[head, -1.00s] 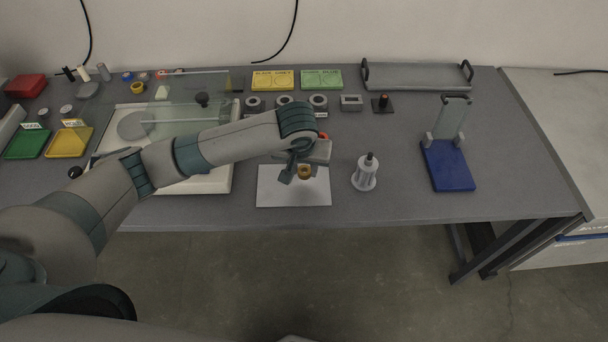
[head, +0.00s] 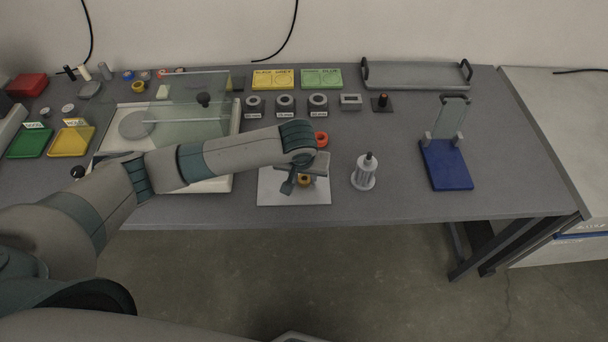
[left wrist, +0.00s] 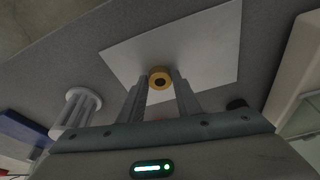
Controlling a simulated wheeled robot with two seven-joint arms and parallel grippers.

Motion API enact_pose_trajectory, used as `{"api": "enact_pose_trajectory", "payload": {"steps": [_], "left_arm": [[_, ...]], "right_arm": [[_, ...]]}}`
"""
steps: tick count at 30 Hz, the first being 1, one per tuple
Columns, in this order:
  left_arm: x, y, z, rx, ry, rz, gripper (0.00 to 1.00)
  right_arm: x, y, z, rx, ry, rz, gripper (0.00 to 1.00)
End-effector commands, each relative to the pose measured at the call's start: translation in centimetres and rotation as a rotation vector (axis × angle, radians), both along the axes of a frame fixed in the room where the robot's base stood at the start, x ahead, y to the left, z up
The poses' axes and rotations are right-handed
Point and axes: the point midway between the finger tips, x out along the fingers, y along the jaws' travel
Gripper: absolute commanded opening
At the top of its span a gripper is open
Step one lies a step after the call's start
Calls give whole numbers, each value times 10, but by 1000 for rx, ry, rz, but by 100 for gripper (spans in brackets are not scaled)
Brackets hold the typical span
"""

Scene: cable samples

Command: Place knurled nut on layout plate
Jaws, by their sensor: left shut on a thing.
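The knurled nut (head: 304,180) is a small brass-coloured ring with a dark hole. It also shows in the left wrist view (left wrist: 160,79), between the fingertips. My left gripper (head: 303,184) is shut on it, over the layout plate. The layout plate (head: 275,190) is a flat white sheet near the table's front edge; it also shows in the left wrist view (left wrist: 212,45). Whether the nut touches the plate I cannot tell. My right gripper is not in view.
A grey ribbed cylinder fixture (head: 364,174) stands right of the plate, and a blue stand (head: 447,166) farther right. An orange-red ring (head: 321,139) lies behind my gripper. Grey ring holders (head: 285,104) line the back. The table front between plate and fixture is clear.

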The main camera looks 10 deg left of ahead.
Motion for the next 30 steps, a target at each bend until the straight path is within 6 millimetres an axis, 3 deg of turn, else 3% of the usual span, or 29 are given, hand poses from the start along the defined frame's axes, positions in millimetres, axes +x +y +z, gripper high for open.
{"api": "enact_pose_trajectory", "payload": {"steps": [1,3,17,23,30], "left_arm": [[0,0,-1,0,1,0,33],[0,0,-1,0,0,0,49],[-1,0,4,-1,0,0,49],[-6,-1,23,-3,-1,-1,49],[-18,-2,63,-2,-3,-2,49]], "right_arm": [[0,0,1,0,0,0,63],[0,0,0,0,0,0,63],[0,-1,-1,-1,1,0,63],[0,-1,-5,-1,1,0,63],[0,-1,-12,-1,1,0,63]]}}
